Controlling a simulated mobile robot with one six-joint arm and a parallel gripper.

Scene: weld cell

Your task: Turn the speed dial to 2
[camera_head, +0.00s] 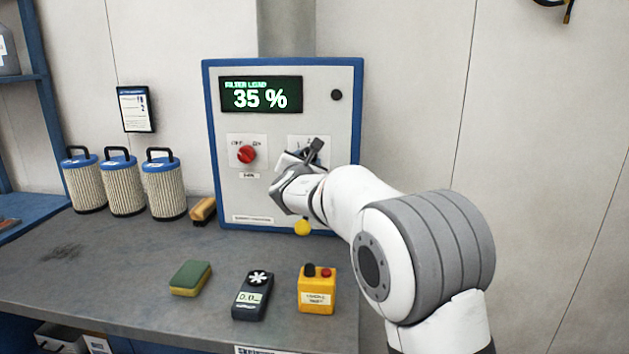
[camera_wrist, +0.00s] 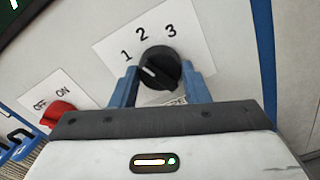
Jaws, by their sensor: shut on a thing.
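The speed dial (camera_wrist: 160,66) is a round black knob on a white plate marked 1, 2 and 3. Its white pointer line is tilted to the upper left, on the side of the 1. My gripper (camera_wrist: 160,84) has its two blue fingers on either side of the dial, shut on it. In the head view, my gripper (camera_head: 308,158) is at the right part of the control panel (camera_head: 283,214) and hides most of the dial and its plate.
A red OFF/ON switch (camera_head: 246,154) sits left of the dial, and it also shows in the wrist view (camera_wrist: 57,112). The display (camera_head: 261,95) reads 35 %. A yellow knob (camera_head: 302,228) is below my gripper. Filters (camera_head: 164,188), a sponge (camera_head: 190,278), a meter (camera_head: 252,300) and a yellow box (camera_head: 317,296) stand on the bench.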

